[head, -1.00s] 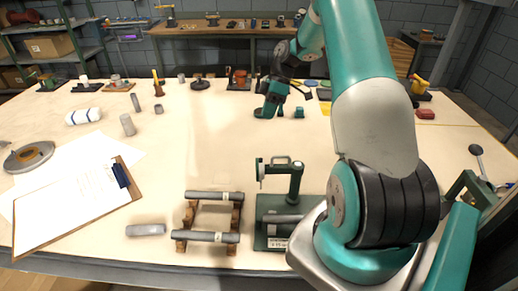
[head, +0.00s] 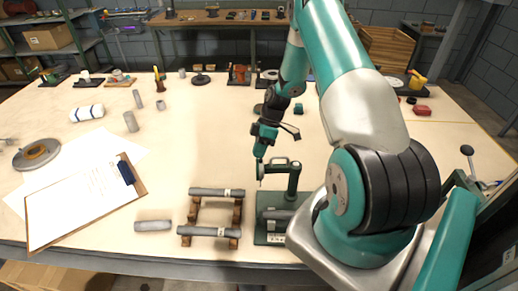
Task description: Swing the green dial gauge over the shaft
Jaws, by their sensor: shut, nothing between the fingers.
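The green dial gauge (head: 261,172) hangs at the left end of a swing arm on a green post (head: 293,184). The post rises from a green base plate (head: 262,238) at the front middle of the bench. A grey shaft (head: 277,214) lies low over this base, in front of the post; its right end is hidden by my arm. My gripper (head: 260,158) points down right at the gauge's upper end, shut with nothing in it. Whether it touches the gauge is too small to tell.
A wooden rack (head: 236,214) with two grey shafts stands left of the base. A loose grey cylinder (head: 154,225) and a clipboard (head: 85,200) lie further left.

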